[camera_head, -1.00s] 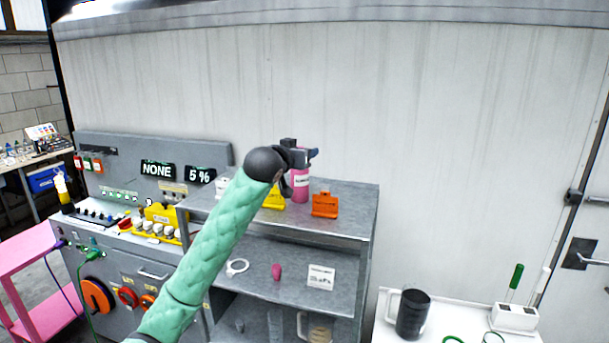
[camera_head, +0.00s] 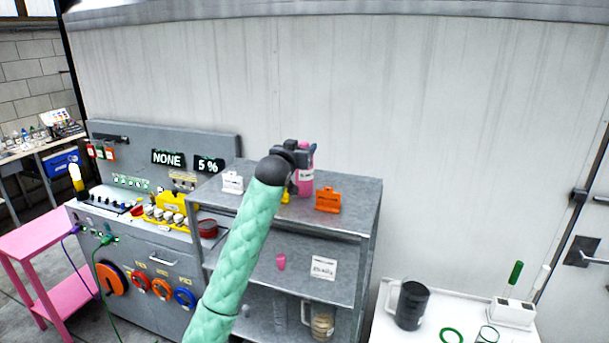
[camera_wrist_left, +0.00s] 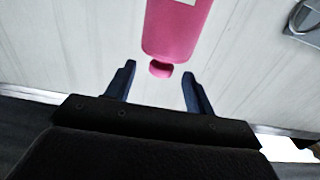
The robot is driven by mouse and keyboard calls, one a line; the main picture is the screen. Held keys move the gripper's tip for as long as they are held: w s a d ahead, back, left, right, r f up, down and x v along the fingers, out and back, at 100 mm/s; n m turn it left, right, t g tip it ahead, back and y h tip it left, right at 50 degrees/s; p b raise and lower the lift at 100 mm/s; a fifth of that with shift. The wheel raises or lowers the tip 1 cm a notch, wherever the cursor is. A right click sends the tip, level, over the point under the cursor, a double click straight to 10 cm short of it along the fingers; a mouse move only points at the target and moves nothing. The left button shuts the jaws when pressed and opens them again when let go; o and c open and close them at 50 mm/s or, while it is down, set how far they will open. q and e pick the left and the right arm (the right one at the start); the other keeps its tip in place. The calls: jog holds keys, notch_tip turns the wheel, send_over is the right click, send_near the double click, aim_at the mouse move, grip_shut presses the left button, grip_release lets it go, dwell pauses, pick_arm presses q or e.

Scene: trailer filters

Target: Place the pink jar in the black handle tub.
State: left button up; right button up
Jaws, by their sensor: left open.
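The pink jar (camera_head: 306,179) stands on the top shelf with a white label. My left gripper (camera_head: 298,157) is at the jar's upper part in the head view and hides some of it. In the left wrist view the pink jar (camera_wrist_left: 176,28) is ahead of the open, empty fingers (camera_wrist_left: 157,85), roughly in line with the space between them. Its small pink end piece is nearest the fingertips. The black handle tub (camera_head: 412,306) stands upright on the white table at the lower right. My right gripper is not in view.
The grey shelf unit (camera_head: 350,222) holds an orange tag holder (camera_head: 328,200), a white one (camera_head: 232,182), and a partly hidden yellow one beside my arm. A small pink cup (camera_head: 281,262) is on the middle shelf. A green ring (camera_head: 451,336) lies near the tub on the white table.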

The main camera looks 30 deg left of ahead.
aim_at(306, 142)
pick_arm(q)
jog(key=shift+w+a+r+p, duration=0.15)
jog(key=shift+w+p, duration=0.35)
jog(key=shift+p, duration=0.1)
jog(key=shift+w+a+r+p, duration=0.1)
jog(key=shift+w+p, duration=0.35)
jog(key=shift+p, duration=0.1)
jog(key=shift+w+a+p, duration=0.1)
jog(key=shift+w+p, duration=0.25)
jog(key=shift+p+x, duration=0.55)
jog(key=shift+x, duration=0.25)
jog(key=shift+w+a+f, duration=0.1)
jog(key=shift+w+f, duration=0.2)
jog(key=shift+w, duration=0.1)
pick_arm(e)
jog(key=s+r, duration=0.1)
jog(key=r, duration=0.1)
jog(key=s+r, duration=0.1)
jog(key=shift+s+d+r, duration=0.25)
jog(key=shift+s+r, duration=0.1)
pick_arm(q)
jog(key=shift+c, duration=0.4)
jog(key=c, duration=1.1)
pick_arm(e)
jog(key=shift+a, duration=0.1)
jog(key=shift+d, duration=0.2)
